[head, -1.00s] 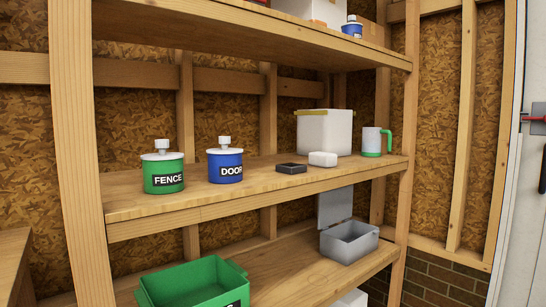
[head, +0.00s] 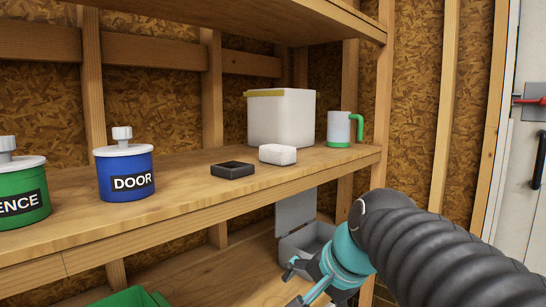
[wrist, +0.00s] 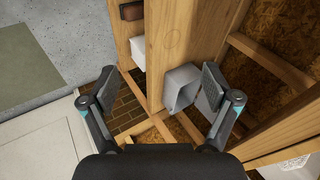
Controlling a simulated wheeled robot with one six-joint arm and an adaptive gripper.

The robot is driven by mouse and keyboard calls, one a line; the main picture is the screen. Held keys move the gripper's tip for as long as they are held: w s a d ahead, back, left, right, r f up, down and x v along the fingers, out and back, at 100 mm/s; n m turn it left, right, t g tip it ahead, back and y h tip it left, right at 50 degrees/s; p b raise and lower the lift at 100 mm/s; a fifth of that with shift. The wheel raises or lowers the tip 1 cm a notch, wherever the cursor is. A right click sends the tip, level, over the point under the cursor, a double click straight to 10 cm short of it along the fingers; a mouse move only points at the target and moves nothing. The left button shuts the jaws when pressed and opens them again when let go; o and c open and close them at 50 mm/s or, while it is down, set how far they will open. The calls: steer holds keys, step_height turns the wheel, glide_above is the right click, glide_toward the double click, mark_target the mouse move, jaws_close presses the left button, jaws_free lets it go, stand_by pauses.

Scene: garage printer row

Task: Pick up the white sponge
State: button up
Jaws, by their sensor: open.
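The white sponge (head: 278,154) is a small white block with rounded edges. It lies on the middle wooden shelf (head: 190,196) in the head view, just right of a black open tray (head: 233,170). My gripper (head: 296,284) is low in the head view, below the front edge of that shelf and apart from the sponge. In the wrist view my gripper (wrist: 157,92) shows its two fingers spread wide with nothing between them. A wooden post lies beyond the fingers there. I cannot make out the sponge in the wrist view.
A white bin (head: 280,118) stands behind the sponge, and a white mug with green handle (head: 340,130) to its right. The blue DOOR can (head: 124,172) and green FENCE can (head: 22,192) stand left. A grey open box (head: 298,240) is on the lower shelf. A shelf post (head: 382,90) rises at right.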

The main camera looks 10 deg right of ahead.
steer(key=w+d+r+m+t+y, duration=0.2)
steer(key=w+r+m, duration=0.7)
steer(key=w+r, duration=0.15)
steer(key=m+t+y+b, duration=0.1)
steer(key=m+t+y, duration=0.15)
steer(key=m, duration=0.75)
glide_toward(292, 149)
steer(key=f, duration=0.1)
steer(key=shift+y, duration=0.45)
steer(key=x, duration=0.8)
steer(key=shift+w+b, duration=0.3)
steer(key=shift+w, duration=0.25)
steer(key=shift+a+r+x, duration=0.1)
steer(key=shift+r+x, duration=0.1)
steer(key=shift+x, duration=0.7)
steer(key=shift+a+r+x, duration=0.15)
steer(key=shift+x, duration=0.75)
steer(key=shift+a+r+x, duration=0.1)
steer(key=shift+r+x, duration=0.1)
steer(key=shift+x, duration=0.7)
steer(key=c, duration=1)
